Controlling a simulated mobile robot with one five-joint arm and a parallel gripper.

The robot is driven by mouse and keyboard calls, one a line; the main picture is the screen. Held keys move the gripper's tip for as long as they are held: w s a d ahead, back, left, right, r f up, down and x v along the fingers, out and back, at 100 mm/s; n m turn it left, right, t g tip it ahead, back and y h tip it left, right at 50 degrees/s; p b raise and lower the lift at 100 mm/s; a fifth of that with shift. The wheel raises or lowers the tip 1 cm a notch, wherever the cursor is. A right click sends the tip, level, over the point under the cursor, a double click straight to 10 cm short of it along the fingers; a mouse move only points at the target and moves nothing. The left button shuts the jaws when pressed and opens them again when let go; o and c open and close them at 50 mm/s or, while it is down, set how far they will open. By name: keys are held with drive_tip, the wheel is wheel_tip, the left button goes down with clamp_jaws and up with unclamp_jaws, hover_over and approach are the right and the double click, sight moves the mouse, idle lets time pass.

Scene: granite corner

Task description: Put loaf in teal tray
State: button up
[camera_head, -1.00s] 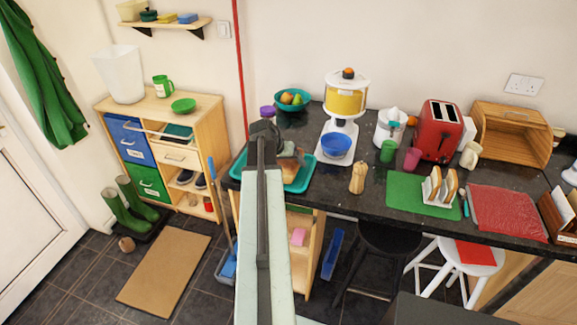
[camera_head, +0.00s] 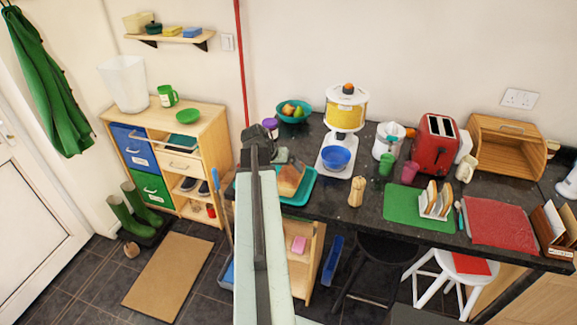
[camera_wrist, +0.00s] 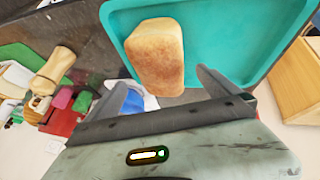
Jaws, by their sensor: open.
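The loaf (camera_head: 290,181), a golden-brown block of bread, rests on the teal tray (camera_head: 302,199) at the left end of the dark counter. In the wrist view the loaf (camera_wrist: 155,58) lies inside the rim of the teal tray (camera_wrist: 222,25), towards one side. My gripper (camera_wrist: 155,93) is open, its dark fingers spread with nothing between them. It stands back from the loaf, which shows just beyond the fingertips. In the head view my gripper (camera_head: 278,155) and arm hide the left part of the tray.
Open wooden shelves (camera_head: 308,258) are below the counter.

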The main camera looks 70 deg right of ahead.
drive_tip(key=p+v, duration=0.2)
drive_tip(key=v, duration=0.3)
drive_tip(key=shift+p, duration=0.35)
drive_tip(key=shift+f, duration=0.15)
drive_tip(key=shift+w, duration=0.15)
drive_tip(key=w+a+f+n+t+y, duration=0.3)
drive_tip(key=w+a+n, duration=0.6)
drive_tip(key=w+a, duration=1.8)
drive_tip(key=w+a+n+y, duration=0.1)
drive_tip(key=a+n, duration=0.6)
drive_tip(key=a, duration=2.7)
drive_tip(key=shift+w+a+f+n+g+y, duration=0.2)
drive_tip(key=shift+w+a+n+g+y, duration=0.1)
drive_tip(key=shift+y, duration=0.6)
